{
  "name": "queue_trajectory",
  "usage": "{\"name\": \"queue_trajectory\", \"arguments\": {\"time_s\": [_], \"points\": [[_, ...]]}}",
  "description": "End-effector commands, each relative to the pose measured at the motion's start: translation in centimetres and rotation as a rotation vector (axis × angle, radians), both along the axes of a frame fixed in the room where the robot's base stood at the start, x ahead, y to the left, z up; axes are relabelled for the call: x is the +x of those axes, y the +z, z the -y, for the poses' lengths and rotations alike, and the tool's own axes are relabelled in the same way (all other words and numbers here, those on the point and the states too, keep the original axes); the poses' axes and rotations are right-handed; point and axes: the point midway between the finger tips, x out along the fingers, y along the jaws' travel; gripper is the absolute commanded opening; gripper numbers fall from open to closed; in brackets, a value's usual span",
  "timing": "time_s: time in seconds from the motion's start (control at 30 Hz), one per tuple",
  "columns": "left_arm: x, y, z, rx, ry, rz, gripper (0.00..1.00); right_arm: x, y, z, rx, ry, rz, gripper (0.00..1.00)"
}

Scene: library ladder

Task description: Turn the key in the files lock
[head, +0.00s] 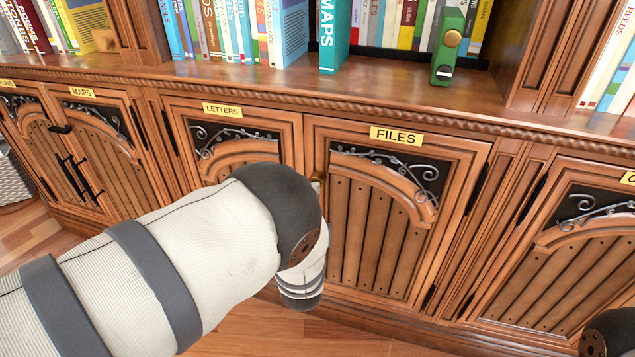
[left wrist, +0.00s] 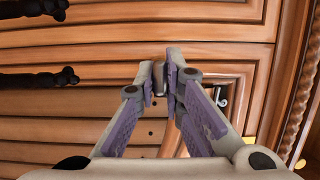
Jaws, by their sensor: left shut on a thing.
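The files door (head: 380,235) is closed, under a yellow FILES label (head: 396,136). The key's shaft and the keyhole are hidden. In the head view my left gripper is hidden behind its own arm. My right gripper is not visible.
The letters door (head: 225,140) is closed, left of the files door. Above is a ledge with a teal MAPS book (head: 334,35) and a green object with a brass knob (head: 448,45). Dark bars (left wrist: 38,80) stand out at the left of the wrist view. Wooden floor (head: 290,330) lies below.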

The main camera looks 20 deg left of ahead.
Motion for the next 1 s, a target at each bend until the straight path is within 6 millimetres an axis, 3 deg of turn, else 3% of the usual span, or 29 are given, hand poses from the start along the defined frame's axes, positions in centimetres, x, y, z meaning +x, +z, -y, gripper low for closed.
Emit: {"name": "queue_trajectory", "arguments": {"time_s": [0.2,0.23,0.3,0.63,0.77,1.0], "points": [[0.0,0.0,-0.1,-0.001,0.002,-0.002,0.00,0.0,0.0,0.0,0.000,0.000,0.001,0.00],[0.0,0.0,-0.1,-0.001,0.002,-0.002,0.16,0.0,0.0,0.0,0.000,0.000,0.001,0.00],[0.0,0.0,-0.1,-0.001,0.002,-0.002,0.32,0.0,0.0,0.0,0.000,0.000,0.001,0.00],[-0.3,0.0,0.0,-0.002,0.001,-0.001,0.33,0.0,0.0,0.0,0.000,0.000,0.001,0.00],[-2.7,-0.1,0.6,-0.002,0.001,-0.006,0.33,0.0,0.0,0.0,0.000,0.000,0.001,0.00],[-8.9,0.0,2.2,-0.002,0.000,-0.005,0.33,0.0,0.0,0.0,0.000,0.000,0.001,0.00]]}}
